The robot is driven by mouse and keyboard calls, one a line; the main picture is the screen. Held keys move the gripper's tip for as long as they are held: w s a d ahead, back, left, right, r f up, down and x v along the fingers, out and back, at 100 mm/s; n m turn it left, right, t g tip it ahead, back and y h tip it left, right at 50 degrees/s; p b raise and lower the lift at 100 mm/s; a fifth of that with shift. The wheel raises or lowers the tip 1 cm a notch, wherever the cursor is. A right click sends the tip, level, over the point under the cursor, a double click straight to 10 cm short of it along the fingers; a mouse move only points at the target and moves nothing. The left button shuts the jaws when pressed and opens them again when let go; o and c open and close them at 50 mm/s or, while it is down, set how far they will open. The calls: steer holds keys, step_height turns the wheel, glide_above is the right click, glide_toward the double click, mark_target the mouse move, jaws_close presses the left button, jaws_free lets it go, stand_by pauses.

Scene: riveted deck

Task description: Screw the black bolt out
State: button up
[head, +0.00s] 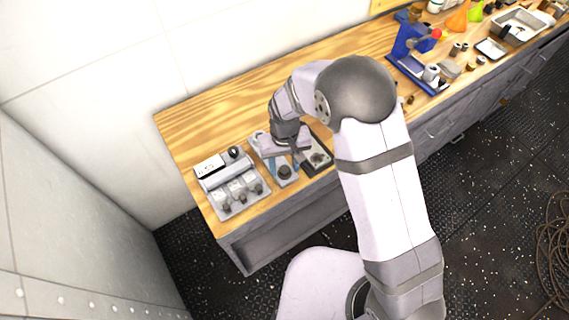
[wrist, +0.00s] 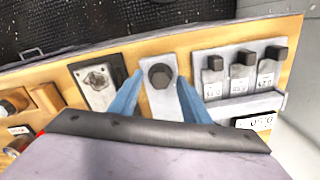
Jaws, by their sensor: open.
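The black bolt (wrist: 160,75) has a dark hexagonal head and stands on a pale plate (wrist: 162,101) in the wrist view. In the head view the bolt (head: 285,171) shows as a dark round spot near the bench's front edge. My gripper (wrist: 157,92) is open, with one blue finger on each side of the plate. The bolt head lies between the fingertips in the picture, with visible space on both sides. The height of the fingertips above the plate is hard to tell. In the head view my gripper (head: 283,162) is partly hidden by my wrist.
A grey unit with several dark knobs (wrist: 243,70) stands on one side of the plate, and a dark-framed plate with a metal fitting (wrist: 97,82) on the other. A blue stand (head: 412,45) and a metal tray (head: 519,25) are farther along the wooden bench (head: 190,113).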

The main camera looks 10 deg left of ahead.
mark_target(284, 169)
steer(key=c, duration=1)
steer(key=shift+c, duration=0.2)
steer(key=n+b, duration=0.1)
steer(key=n, duration=0.3)
steer(key=shift+n, duration=0.4)
steer(key=o, duration=1)
steer(key=shift+o, duration=0.2)
steer(key=shift+r, duration=0.1)
steer(key=shift+r+b, duration=1.3)
steer(key=shift+r, duration=2.25)
